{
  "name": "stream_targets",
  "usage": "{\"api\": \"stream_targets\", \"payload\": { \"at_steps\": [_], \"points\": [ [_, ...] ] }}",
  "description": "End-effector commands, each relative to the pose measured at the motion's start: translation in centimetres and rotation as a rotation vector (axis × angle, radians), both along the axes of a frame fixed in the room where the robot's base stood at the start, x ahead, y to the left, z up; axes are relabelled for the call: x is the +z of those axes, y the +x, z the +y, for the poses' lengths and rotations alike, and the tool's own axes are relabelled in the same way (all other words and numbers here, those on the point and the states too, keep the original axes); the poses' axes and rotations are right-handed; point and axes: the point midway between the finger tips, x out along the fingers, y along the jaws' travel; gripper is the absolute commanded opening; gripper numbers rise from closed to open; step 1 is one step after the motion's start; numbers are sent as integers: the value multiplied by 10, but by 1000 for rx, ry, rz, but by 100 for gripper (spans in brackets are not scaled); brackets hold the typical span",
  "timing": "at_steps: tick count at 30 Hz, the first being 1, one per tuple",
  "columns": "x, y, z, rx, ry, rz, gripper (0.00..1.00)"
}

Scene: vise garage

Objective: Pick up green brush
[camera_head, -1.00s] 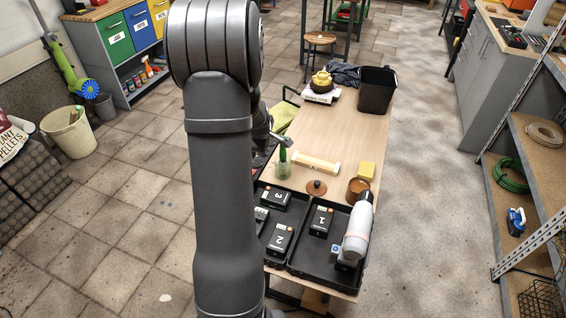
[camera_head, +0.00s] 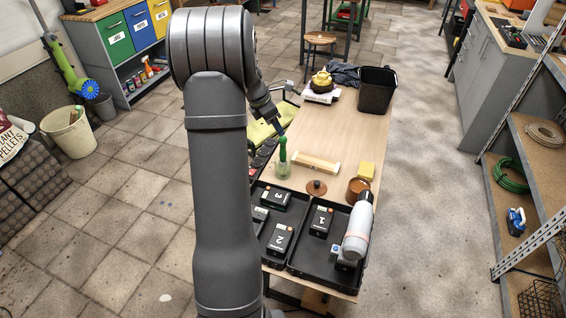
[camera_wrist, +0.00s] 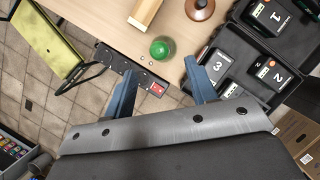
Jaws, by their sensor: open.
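The green brush (camera_head: 283,150) stands upright in a clear glass on the left edge of the wooden table, in the head view. In the wrist view the brush (camera_wrist: 161,47) is seen from above as a round green shape in the glass, just beyond the fingertips. My gripper (camera_wrist: 160,72) is open and empty, its two blue fingers spread on either side below the brush. In the head view my gripper (camera_head: 281,129) is just above and behind the brush, apart from it as far as I can tell.
Black trays with numbered boxes (camera_head: 321,220) and a white bottle (camera_head: 357,230) fill the front. A power strip (camera_wrist: 140,72) lies along the table edge. The table's middle is clear.

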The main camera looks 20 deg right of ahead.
Motion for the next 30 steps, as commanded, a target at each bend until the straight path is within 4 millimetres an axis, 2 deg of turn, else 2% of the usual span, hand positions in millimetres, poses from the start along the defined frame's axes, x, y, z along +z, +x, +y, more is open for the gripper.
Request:
{"api": "stream_targets", "payload": {
  "at_steps": [3,6,16,24,30],
  "points": [
    [-24,-1,-9,-2,2,2,52],
    [-38,0,-15,-2,2,1,52],
    [-59,0,-23,-1,1,1,52],
    [-95,2,-35,-2,2,-1,52],
    [-98,3,-37,-1,0,-4,52]
  ]
}}
